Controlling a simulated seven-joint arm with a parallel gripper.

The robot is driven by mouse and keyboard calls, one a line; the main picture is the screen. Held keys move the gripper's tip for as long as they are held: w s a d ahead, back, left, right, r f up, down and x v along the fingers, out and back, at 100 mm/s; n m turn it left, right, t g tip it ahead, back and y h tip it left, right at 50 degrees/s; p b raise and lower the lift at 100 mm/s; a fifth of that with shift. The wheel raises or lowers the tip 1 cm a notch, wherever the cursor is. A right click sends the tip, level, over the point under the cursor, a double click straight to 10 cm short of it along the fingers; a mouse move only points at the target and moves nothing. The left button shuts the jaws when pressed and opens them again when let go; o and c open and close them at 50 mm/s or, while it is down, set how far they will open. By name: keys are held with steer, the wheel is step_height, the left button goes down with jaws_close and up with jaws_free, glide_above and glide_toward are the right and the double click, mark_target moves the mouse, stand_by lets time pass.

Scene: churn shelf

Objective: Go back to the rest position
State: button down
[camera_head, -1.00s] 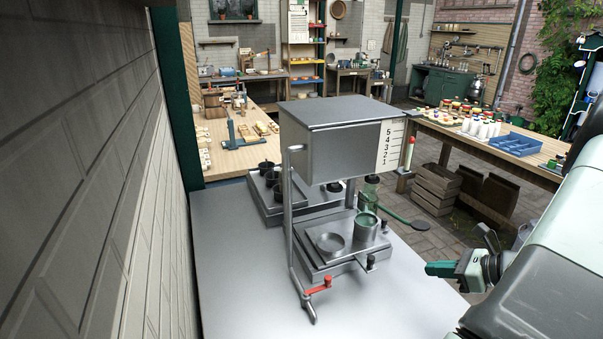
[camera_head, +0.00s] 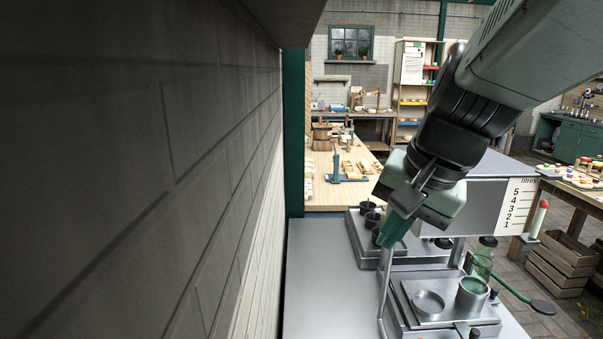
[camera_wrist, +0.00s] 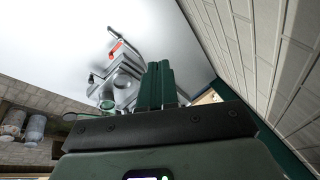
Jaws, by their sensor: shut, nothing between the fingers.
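My gripper (camera_head: 388,240) is in front of the grey metal machine in the head view, its green fingers pointing down and to the left. The fingers are together and hold nothing. In the wrist view my gripper (camera_wrist: 162,68) shows its two green fingers side by side. The machine's box (camera_head: 478,200), marked with a litre scale, is partly hidden by my arm. A green cup (camera_head: 472,294) and a shallow round dish (camera_head: 428,304) stand on the machine's base. In the wrist view the red-handled lever (camera_wrist: 117,47) lies beyond the fingertips.
A brick wall (camera_head: 140,180) runs close along the left. The grey tabletop (camera_head: 325,280) is bare at its left. Small dark cups (camera_head: 368,207) stand on a metal block behind. A wooden bench (camera_head: 325,190) with tools stands further back.

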steer(key=s+a+r+n+t+h, duration=0.1)
steer(key=s+a+r+n+t, duration=0.1)
steer(key=s+a+r+n, duration=0.3)
steer(key=s+d+f+n+h, duration=0.1)
steer(key=s+d+f, duration=0.2)
steer(key=s, duration=0.4)
steer(key=shift+f, duration=0.25)
steer(key=shift+d, duration=0.1)
